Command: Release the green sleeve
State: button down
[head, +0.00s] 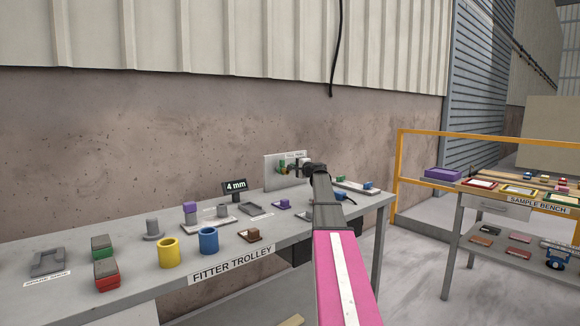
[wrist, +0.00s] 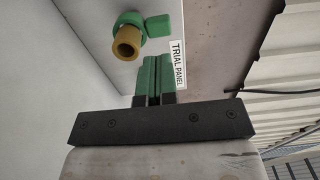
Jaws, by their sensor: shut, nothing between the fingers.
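The green sleeve (wrist: 130,20) is a ring around a brass-coloured tube (wrist: 127,42), with a flat green tab (wrist: 158,26) at its right. It is on a white upright panel labelled "TRIAL PANEL" (wrist: 98,35). In the head view the sleeve (head: 281,167) shows small on the panel (head: 272,176), just left of my gripper (head: 298,168). In the wrist view my gripper's green-padded fingers (wrist: 154,76) are together and empty. They lie below the tab in the picture, apart from the sleeve. Whether the fingertips touch the panel I cannot tell.
The panel stands at the back of a grey bench labelled "FITTER TROLLEY" (head: 232,264). A yellow cup (head: 169,253), a blue cup (head: 208,241) and several small parts stand on it to the left. A wall is behind. A yellow rail (head: 399,170) and the sample bench (head: 478,190) are right.

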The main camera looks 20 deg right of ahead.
jog(key=v, duration=0.7)
jog(key=shift+s, duration=0.15)
